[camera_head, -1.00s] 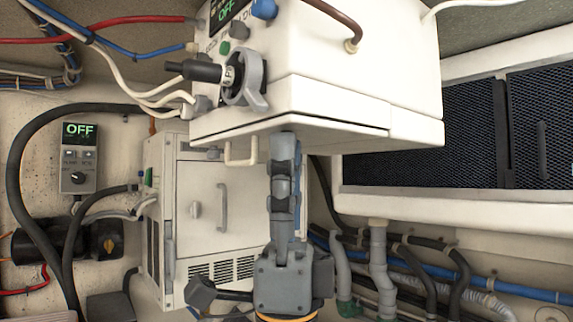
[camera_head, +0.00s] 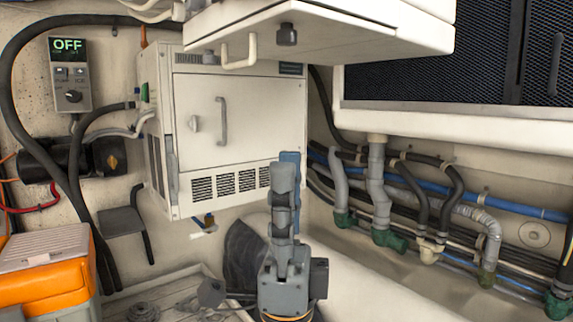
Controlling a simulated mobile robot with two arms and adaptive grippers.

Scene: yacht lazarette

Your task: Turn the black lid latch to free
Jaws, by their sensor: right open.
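A small black latch (camera_head: 287,35) sits on the underside of the white upper box (camera_head: 370,30), right of a white bar handle (camera_head: 240,52). I cannot tell its exact turn from here. My right gripper (camera_head: 287,165) points up in the lower middle, well below the latch and apart from it. It is open and empty, seen nearly edge-on. My left gripper is not in view.
A white cabinet (camera_head: 250,130) with a closed, handled door stands behind my right gripper. A control panel (camera_head: 71,75) reads OFF at the left. An orange box (camera_head: 40,270) is at lower left. Hoses and pipes (camera_head: 380,190) run along the right wall.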

